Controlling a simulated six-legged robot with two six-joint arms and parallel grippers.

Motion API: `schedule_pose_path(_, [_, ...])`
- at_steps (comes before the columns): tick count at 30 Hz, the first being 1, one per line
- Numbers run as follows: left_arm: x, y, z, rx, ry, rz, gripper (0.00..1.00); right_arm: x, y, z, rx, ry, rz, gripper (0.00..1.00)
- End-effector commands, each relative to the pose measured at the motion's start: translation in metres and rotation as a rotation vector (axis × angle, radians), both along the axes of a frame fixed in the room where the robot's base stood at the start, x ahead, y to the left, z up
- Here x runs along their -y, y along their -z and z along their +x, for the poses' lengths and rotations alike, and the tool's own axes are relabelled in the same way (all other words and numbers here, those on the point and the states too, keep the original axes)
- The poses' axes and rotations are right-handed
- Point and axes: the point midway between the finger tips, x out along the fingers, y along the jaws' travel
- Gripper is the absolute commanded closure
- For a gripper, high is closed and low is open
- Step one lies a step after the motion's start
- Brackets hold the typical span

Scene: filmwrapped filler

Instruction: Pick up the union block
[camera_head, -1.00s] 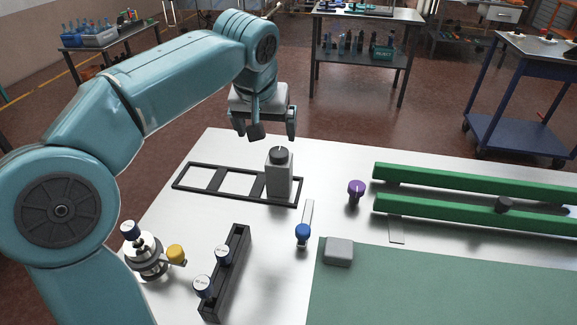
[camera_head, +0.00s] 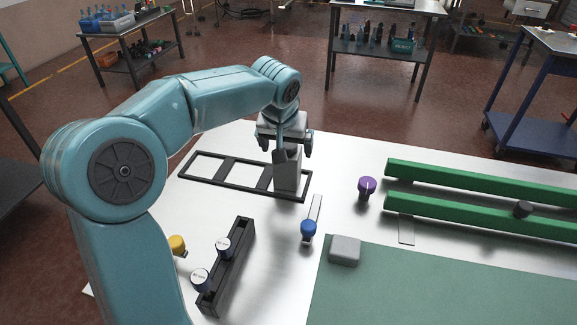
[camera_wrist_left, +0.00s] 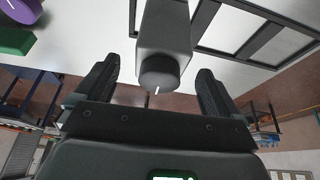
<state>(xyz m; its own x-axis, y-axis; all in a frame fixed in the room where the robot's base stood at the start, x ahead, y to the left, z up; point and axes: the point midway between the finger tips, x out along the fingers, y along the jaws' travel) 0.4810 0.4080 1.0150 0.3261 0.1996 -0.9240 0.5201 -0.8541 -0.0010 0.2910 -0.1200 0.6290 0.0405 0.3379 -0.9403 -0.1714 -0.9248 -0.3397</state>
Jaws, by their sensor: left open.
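The tall grey block with a dark round cap, which I take to be the union block, stands upright in the right end of a black slotted frame (camera_head: 225,172). In the head view its lower body (camera_head: 287,178) shows below my left gripper (camera_head: 293,152), which hides its top. In the left wrist view the block (camera_wrist_left: 164,25) and its dark cap (camera_wrist_left: 160,72) show between the two spread fingers of my left gripper (camera_wrist_left: 157,85). The gripper is open, with a gap on each side of the cap. My right gripper is not in view.
A purple-topped part (camera_head: 367,187), a blue-knobbed part (camera_head: 308,229) and green rails (camera_head: 470,182) lie to the right. A small grey block (camera_head: 345,250) sits on the green mat (camera_head: 430,290). A black rack (camera_head: 240,250) with blue-topped parts stands in front.

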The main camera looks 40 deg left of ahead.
Motion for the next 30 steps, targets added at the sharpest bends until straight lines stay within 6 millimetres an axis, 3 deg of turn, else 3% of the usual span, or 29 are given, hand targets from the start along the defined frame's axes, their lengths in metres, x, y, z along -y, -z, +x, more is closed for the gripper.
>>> schedule_pose_path(7, [-0.008, 0.037, 0.014, -0.004, 0.0, -0.001, 0.04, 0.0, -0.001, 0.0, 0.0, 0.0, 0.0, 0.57])
schedule_pose_path(17, [-0.01, 0.044, 0.018, -0.001, 0.0, -0.001, 0.04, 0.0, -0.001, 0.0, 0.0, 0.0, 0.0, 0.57])
schedule_pose_path(25, [-0.01, 0.044, 0.018, -0.001, 0.0, -0.001, 0.92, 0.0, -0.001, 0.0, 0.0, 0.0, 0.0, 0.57])
schedule_pose_path(30, [-0.01, 0.043, 0.018, 0.003, 0.0, 0.001, 0.92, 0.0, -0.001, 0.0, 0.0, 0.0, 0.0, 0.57])
